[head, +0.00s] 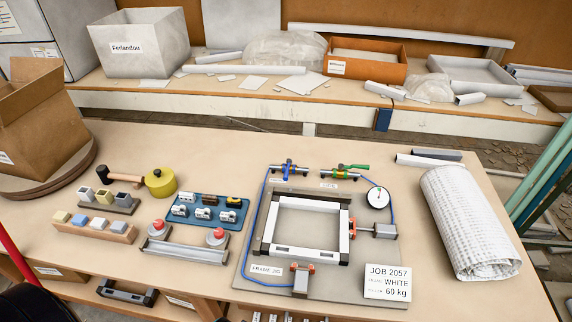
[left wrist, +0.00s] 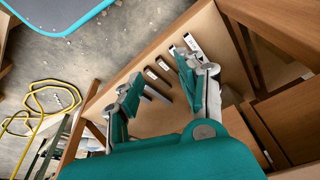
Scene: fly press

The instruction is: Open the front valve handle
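Two small valves sit at the back of the grey jig board (head: 245,262) in the head view. One has a blue handle (head: 287,170), which stands across its pipe. The other has a green handle (head: 355,167), which lies roughly along its pipe. Small labels lie below them, and the one by the green valve (head: 329,185) is too small to read. I cannot tell which is the front valve. In the left wrist view my left gripper (left wrist: 158,75) is open and empty, fingers apart, away from the valves. My right gripper is not in view.
A white frame (head: 308,201) sits on the jig with clamps and a gauge (head: 378,197). A job card (head: 388,282) stands in front. A white roll (head: 468,222) lies right. A blue tray (head: 184,222), yellow tape roll (head: 161,182) and red buttons (head: 215,234) are left.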

